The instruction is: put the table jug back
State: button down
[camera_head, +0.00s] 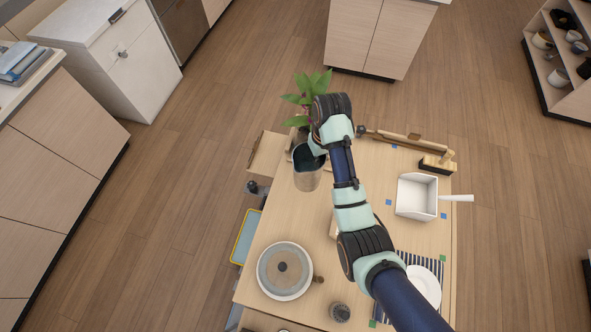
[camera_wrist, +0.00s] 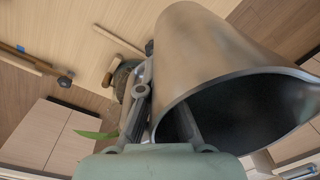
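The table jug is a grey metal vessel (camera_head: 307,174) with a dark inside, at the far left part of the wooden table in the head view. In the wrist view the jug (camera_wrist: 205,50) is large, with its wide mouth and pouring lip towards the camera. My gripper (camera_head: 316,149) is at the jug's rim. In the wrist view one finger is outside the jug's wall and the other inside its mouth, so the gripper (camera_wrist: 165,115) is closed across the wall. I cannot tell whether the jug's base touches the table.
A leafy potted plant (camera_head: 308,92) stands right behind the jug. A wooden bar (camera_head: 392,135), a brush (camera_head: 438,162) and a white square pan (camera_head: 416,194) are to the right. A lidded round pot (camera_head: 270,283) and a plate (camera_head: 426,285) on a striped mat are nearer.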

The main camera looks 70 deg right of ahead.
aim_at(311, 166)
notch_tip(311, 166, down, 20)
jog(key=b, duration=1.1)
jog(key=shift+d, duration=0.15)
jog(key=c, duration=1.3)
grip_release()
jog(key=shift+f, duration=0.1)
notch_tip(311, 166, up, 12)
jog(key=p, duration=0.3)
jog(key=shift+s+d+r, duration=0.1)
jog(key=shift+d+r, duration=0.05)
jog(key=shift+r, duration=0.05)
